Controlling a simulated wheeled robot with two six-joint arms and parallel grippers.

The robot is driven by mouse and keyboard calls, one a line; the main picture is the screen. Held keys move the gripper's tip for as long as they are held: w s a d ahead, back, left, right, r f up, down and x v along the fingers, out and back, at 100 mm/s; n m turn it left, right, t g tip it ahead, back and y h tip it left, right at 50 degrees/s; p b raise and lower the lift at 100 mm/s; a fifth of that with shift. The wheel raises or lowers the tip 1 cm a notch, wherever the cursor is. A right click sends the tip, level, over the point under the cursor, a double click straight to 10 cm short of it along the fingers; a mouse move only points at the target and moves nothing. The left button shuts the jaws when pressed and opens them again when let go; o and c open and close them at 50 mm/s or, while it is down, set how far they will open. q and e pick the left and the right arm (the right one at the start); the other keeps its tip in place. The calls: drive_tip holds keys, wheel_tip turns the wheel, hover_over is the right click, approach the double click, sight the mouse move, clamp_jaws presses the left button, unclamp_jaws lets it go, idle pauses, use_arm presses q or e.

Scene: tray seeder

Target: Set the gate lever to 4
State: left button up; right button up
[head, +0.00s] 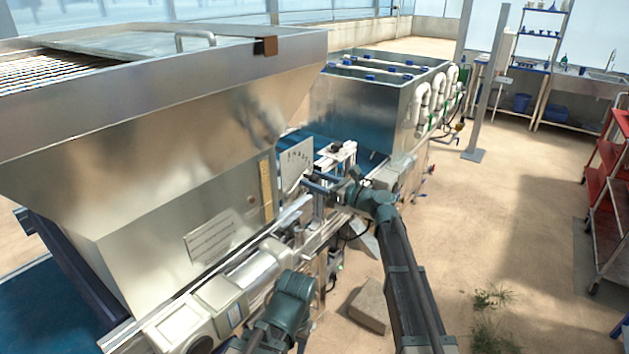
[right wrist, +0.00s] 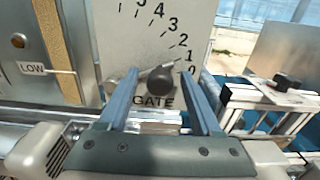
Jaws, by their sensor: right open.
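The gate lever has a round black knob (right wrist: 161,80), seen in the right wrist view in front of a pale scale plate (right wrist: 185,22) marked GATE. The knob stands near the low end of the scale, by the 0; the 4 is higher up and to the left. My right gripper (right wrist: 157,84) is open, with one finger on each side of the knob; whether either finger touches it I cannot tell. In the head view the scale plate (head: 297,163) stands just beyond my right gripper (head: 311,183), and the knob is hard to make out. My left gripper does not show.
A large metal hopper (head: 160,130) fills the left of the head view. A yellow strip with a LOW label (right wrist: 33,68) is left of the plate. A metal frame with a black knob (right wrist: 285,82) stands close on the right. Open floor lies farther right.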

clamp_jaws()
idle(0.4)
idle(1.1)
